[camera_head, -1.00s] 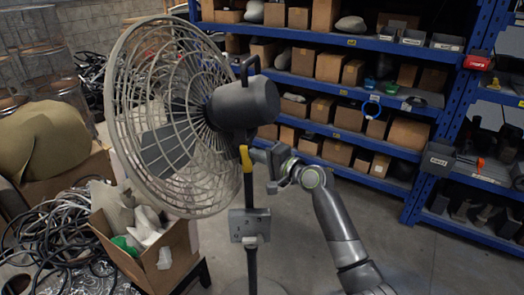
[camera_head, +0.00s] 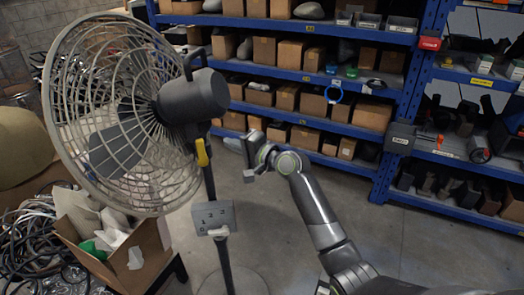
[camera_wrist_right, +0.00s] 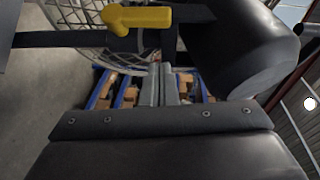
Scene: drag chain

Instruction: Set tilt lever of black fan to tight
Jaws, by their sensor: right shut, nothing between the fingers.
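The black fan's dark motor housing (camera_head: 190,97) sits behind a round beige grille (camera_head: 120,115) on a dark pole. The yellow tilt lever (camera_head: 202,152) hangs below the housing beside the pole. In the right wrist view the lever (camera_wrist_right: 137,18) lies across the top, beyond my fingertips. My right gripper (camera_head: 238,146) is to the right of the lever, with a visible gap between them. Its fingers (camera_wrist_right: 160,85) are shut together and empty. My left gripper is in neither view.
A grey control box (camera_head: 213,217) is on the pole below the lever. A cardboard box (camera_head: 120,255) and coiled cables (camera_head: 30,245) lie at lower left. Blue shelving (camera_head: 300,125) with boxes stands behind. The floor right of the pole is clear.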

